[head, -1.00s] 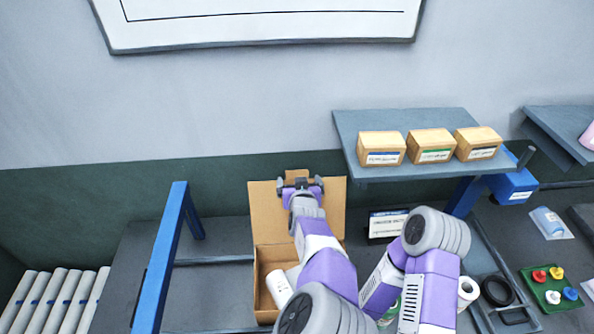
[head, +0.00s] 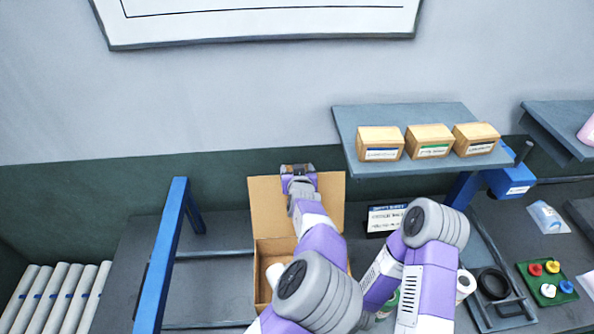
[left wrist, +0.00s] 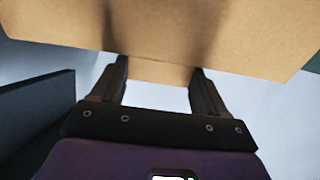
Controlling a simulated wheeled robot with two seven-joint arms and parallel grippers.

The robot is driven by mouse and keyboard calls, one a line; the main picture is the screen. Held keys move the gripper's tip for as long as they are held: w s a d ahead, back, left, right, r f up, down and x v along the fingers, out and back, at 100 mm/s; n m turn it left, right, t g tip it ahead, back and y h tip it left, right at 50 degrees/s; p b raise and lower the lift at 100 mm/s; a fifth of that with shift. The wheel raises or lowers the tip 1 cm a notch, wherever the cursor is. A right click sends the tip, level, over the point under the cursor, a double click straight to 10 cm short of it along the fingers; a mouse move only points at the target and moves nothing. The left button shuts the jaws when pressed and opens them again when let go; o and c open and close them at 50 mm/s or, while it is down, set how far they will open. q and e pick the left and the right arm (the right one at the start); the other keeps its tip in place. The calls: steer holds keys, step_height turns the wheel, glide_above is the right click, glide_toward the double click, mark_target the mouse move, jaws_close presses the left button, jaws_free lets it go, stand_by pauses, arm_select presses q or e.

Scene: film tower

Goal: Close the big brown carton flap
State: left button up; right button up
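The brown carton (head: 262,255) stands open on the bench. Its big flap (head: 268,205) stands up at the back, leaning toward the wall. My left gripper (head: 297,169) is at the flap's top edge; its fingers are hidden in the head view. A white item (head: 274,272) shows inside the carton, partly behind my arm. My right gripper is out of sight.
A blue frame rail (head: 165,255) stands left of the carton. A shelf (head: 349,142) with small boxes (head: 380,143) hangs to the right. A labelled box (head: 384,219) and a black ring (head: 494,283) are on the bench at right.

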arm_select(q)
steer(key=c, duration=0.7)
steer(key=shift+s+r, duration=0.2)
steer(key=shift+s, duration=0.25)
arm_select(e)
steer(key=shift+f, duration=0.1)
arm_select(q)
steer(key=shift+s, duration=0.2)
